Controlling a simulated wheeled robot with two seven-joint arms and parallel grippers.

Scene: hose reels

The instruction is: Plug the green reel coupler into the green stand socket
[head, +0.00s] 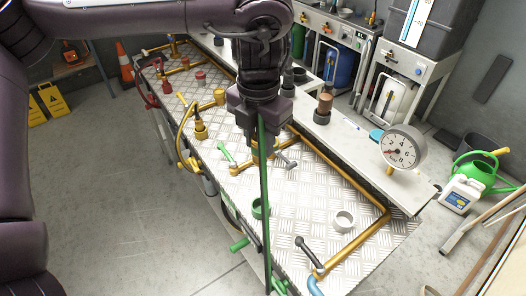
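My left gripper (264,138) comes in from the top and points down over the middle of the tread-plate bench. A taut green hose (266,215) runs from between its fingers straight down past the bench's front edge. The gripper appears shut on the hose's end; the green reel coupler itself is hidden by the fingers. A brass fitting (262,153) shows just below and behind the fingertips, partly covered; I cannot tell whether it is the green stand socket or whether anything touches it. My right gripper is not in view.
A yellow hose (181,135) loops to a yellow-collared fitting (200,130); a red hose (146,95) lies farther left. Brass pipe (381,217) edges the bench. A white ring (343,222), a black-handled lever (308,251) and a pressure gauge (402,148) stand to the right.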

